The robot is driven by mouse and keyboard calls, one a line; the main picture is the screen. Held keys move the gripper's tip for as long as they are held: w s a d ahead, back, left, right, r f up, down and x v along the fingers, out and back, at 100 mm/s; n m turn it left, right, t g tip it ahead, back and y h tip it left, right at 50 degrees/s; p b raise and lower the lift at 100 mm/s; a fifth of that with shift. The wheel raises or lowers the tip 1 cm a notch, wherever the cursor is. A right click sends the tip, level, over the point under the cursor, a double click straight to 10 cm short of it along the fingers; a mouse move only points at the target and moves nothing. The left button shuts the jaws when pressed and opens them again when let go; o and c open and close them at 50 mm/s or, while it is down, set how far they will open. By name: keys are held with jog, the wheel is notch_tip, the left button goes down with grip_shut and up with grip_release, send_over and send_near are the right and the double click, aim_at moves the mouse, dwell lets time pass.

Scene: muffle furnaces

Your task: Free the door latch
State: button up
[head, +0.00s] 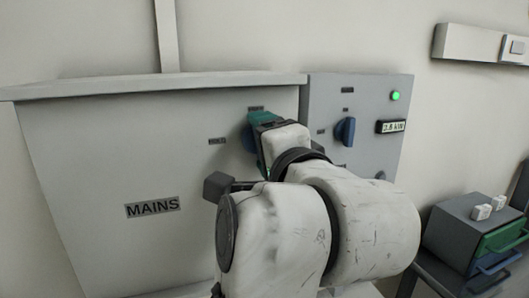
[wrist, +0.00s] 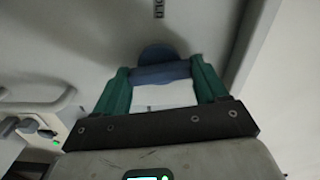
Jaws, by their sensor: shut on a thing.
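A blue latch knob (head: 249,137) sits on the grey door (head: 90,160) of the furnace, near its upper right, mostly hidden behind my gripper. The knob also shows in the wrist view (wrist: 158,54), with its rounded blue top beyond the fingers. My gripper (head: 261,125), with green fingers, is shut on the knob, one finger on each side in the wrist view. Small dark labels sit above the knob (head: 256,108) and to its left (head: 216,141). The one in the wrist view (wrist: 158,8) ends in "OLD".
Right of the door is a control panel (head: 318,95) with another blue knob (head: 346,131), a green light (head: 396,96) and a display (head: 391,127). A "MAINS" label (head: 153,206) is lower left. A drawer box (head: 455,235) with white blocks on top stands at right.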

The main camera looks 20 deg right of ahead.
jog(key=shift+f+m+b, duration=0.1)
jog(key=shift+m+b, duration=0.3)
jog(key=shift+m, duration=0.6)
jog(key=o, duration=1.1)
jog(key=shift+c, duration=0.2)
